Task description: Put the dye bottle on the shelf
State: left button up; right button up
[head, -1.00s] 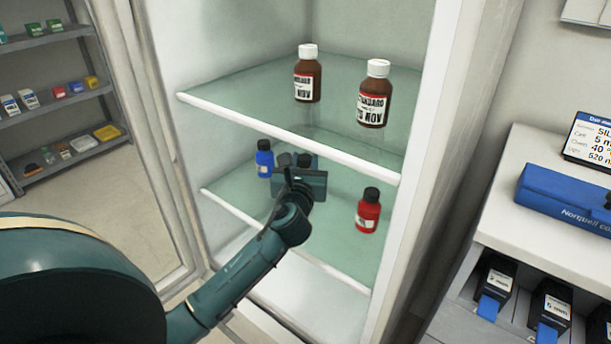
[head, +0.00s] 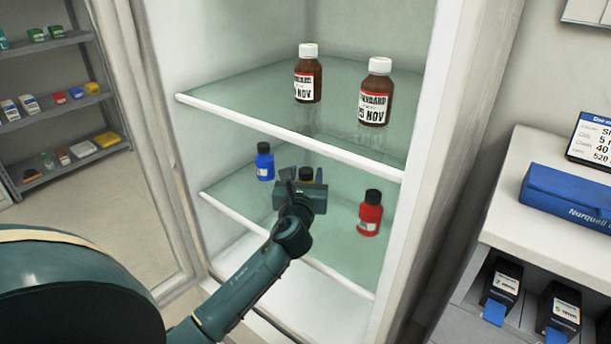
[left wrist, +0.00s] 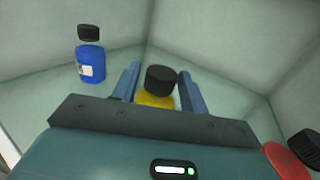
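The dye bottle (head: 307,175), yellow with a black cap, stands on the lower glass shelf (head: 340,225) in the open cabinet, between a blue bottle (head: 265,163) and a red bottle (head: 370,214). My left gripper (head: 298,178) is in front of it and hides most of its body in the head view. In the left wrist view, the yellow bottle (left wrist: 158,99) shows between the two blue fingers (left wrist: 160,84), with gaps on both sides. The left gripper is open. My right gripper is not in view.
Two brown bottles with white caps (head: 307,75) (head: 376,93) stand on the upper glass shelf (head: 250,95) above my gripper. The cabinet's side walls and the shelf's white front edge (head: 290,137) bound the space. A counter with a blue case (head: 570,195) is at right.

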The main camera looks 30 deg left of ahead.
pick_arm(q)
jog(key=shift+o, duration=0.5)
jog(key=shift+r, duration=0.1)
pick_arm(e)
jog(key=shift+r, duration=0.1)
pick_arm(q)
jog(key=shift+s+d, duration=0.1)
jog(key=shift+s, duration=0.1)
jog(key=p+v, duration=0.1)
jog(key=v, duration=0.9)
jog(key=shift+s+d, duration=0.2)
jog(key=shift+s, duration=0.05)
jog(key=shift+s+d, duration=0.2)
jog(key=shift+s, duration=0.25)
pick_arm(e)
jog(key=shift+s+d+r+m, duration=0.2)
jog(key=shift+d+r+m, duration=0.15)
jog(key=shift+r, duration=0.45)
